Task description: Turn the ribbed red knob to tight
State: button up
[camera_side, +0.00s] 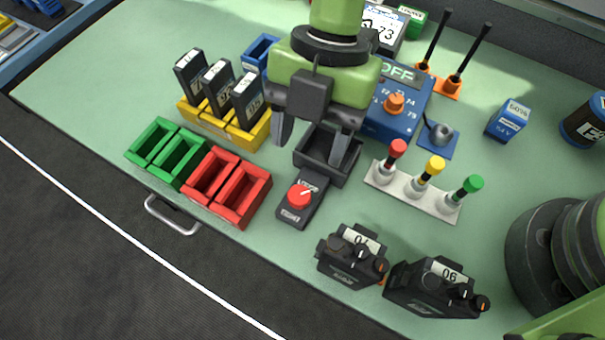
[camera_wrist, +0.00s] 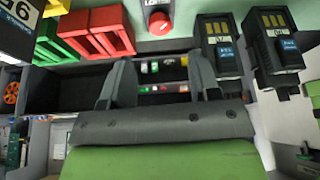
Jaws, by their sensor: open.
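The red knob (camera_side: 298,198) sits on a small dark base (camera_side: 312,208) on the green bench. A label reading TIGHT is on the base's near side; another label, partly covered, is on its far side. The knob's white mark points to the upper right, toward the far label. In the wrist view the knob (camera_wrist: 158,22) shows at the top middle, beyond the fingertips. My gripper (camera_side: 311,152) is open and empty above the bench, behind the knob in the side view and apart from it. Its two fingers also show in the wrist view (camera_wrist: 160,72).
Red bins (camera_side: 257,211) and green bins (camera_side: 183,176) stand left of the knob. A dark open bin (camera_side: 312,165) is just behind it. Capped levers (camera_side: 402,197) are to the right. Two black devices (camera_side: 345,273) (camera_side: 420,303) stand at the front right.

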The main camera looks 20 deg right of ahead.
aim_at(300, 194)
jog(key=x, duration=0.8)
jog(key=shift+r, duration=0.1)
jog(key=c, duration=0.9)
jog(key=m, duration=0.2)
jog(key=m+t+y, duration=0.1)
jog(key=m, duration=0.1)
jog(key=shift+s+d+m+t, duration=0.1)
jog(key=shift+m+t, duration=0.2)
jog(key=shift+m, duration=0.1)
jog(key=o, duration=0.9)
jog(key=v, duration=1)
